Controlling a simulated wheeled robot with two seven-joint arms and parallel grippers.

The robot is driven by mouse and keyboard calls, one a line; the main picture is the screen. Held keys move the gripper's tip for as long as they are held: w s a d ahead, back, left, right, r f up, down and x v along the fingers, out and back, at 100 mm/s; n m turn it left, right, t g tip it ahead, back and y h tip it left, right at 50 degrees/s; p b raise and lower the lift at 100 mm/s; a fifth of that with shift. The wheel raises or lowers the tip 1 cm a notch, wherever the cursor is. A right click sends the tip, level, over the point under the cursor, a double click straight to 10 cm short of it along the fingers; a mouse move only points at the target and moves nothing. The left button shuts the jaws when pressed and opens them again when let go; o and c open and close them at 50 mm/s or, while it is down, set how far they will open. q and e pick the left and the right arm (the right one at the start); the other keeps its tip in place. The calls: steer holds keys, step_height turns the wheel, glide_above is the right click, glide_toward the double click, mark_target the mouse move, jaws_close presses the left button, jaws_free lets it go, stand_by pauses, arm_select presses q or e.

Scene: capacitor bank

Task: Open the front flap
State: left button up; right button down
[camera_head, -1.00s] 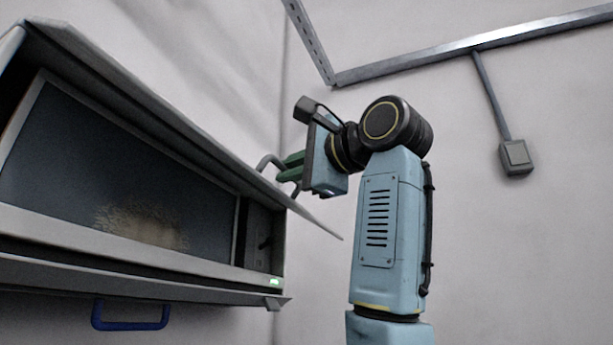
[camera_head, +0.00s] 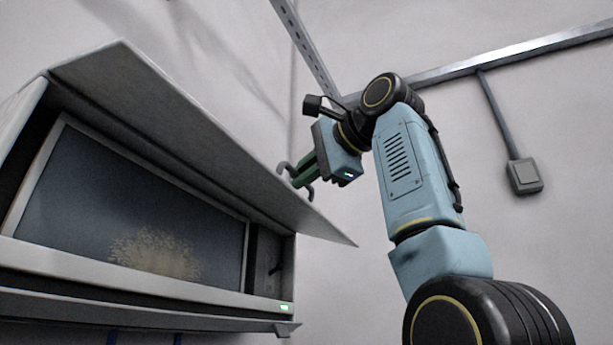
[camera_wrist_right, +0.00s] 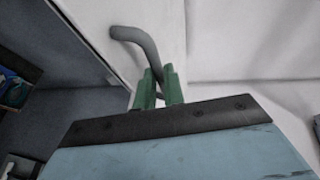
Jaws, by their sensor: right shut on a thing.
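The front flap (camera_head: 170,120) of the grey cabinet is a long pale panel hinged along the top, swung up and out so the cabinet front stands open below it. A grey curved handle (camera_head: 284,169) sits on the flap's outer face near its right end. My right gripper (camera_head: 303,176) is shut on this handle with its green fingers. In the right wrist view the handle (camera_wrist_right: 137,40) runs down between the green fingertips (camera_wrist_right: 158,88). My left gripper is not in view.
Inside the cabinet is a dark panel (camera_head: 125,210) with a tan speckled patch. A small green light (camera_head: 284,308) shows on the lower right frame. A wall box with conduit (camera_head: 523,176) hangs at the right.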

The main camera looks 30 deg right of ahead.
steer(key=shift+s+a+r, duration=0.1)
steer(key=shift+s+r, duration=0.1)
steer(key=shift+r, duration=0.45)
steer(key=c, duration=1.8)
jaws_free()
steer(key=shift+w, duration=0.1)
steer(key=shift+o, duration=1.3)
steer(key=shift+w+a+f, duration=0.1)
steer(key=shift+w, duration=0.15)
steer(key=shift+o, duration=0.2)
steer(key=shift+a, duration=0.2)
steer(key=b+v, duration=0.2)
steer(key=v, duration=1.1)
steer(key=shift+s, duration=0.15)
steer(key=shift+d, duration=0.15)
